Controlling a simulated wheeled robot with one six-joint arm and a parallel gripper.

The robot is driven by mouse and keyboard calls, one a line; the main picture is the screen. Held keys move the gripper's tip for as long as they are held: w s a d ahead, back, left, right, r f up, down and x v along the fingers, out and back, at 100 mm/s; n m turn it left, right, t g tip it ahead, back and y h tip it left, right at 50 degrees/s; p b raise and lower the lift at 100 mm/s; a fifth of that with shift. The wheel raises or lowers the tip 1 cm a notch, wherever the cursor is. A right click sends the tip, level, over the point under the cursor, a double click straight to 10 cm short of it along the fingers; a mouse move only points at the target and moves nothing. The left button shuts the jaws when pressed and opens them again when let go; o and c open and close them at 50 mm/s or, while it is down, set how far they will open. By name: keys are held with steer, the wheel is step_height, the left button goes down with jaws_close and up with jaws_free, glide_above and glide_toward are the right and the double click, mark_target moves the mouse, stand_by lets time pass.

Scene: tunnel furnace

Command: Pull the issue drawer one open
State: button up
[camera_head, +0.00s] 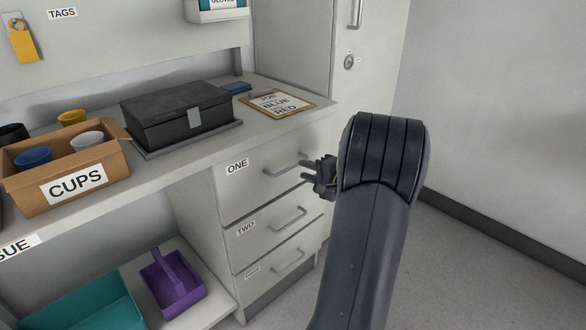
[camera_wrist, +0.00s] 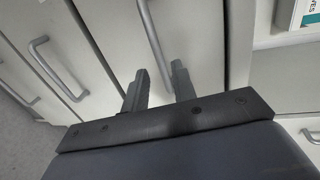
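Drawer ONE (camera_head: 262,180) is the top drawer of a pale cabinet, its front looking flush with the cabinet. Its grey bar handle (camera_head: 284,168) also shows in the wrist view (camera_wrist: 152,35). My gripper (camera_head: 308,172) is at the right end of this handle, in front of the drawer. In the wrist view, the two dark fingers (camera_wrist: 158,72) are apart, with the end of the handle between them in the picture. I cannot tell whether they touch it.
Drawers TWO (camera_head: 270,228) and THREE (camera_head: 280,262) are shut below. The counter above holds a black box (camera_head: 165,112), a clipboard (camera_head: 278,104) and a CUPS box (camera_head: 80,185). A purple caddy (camera_head: 172,285) is on the lower shelf. Floor is clear at right.

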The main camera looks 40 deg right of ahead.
mark_target(294, 166)
steer(key=x, duration=0.6)
steer(key=shift+a, duration=0.1)
steer(key=shift+c, duration=0.4)
jaws_close()
steer(key=shift+s, duration=0.1)
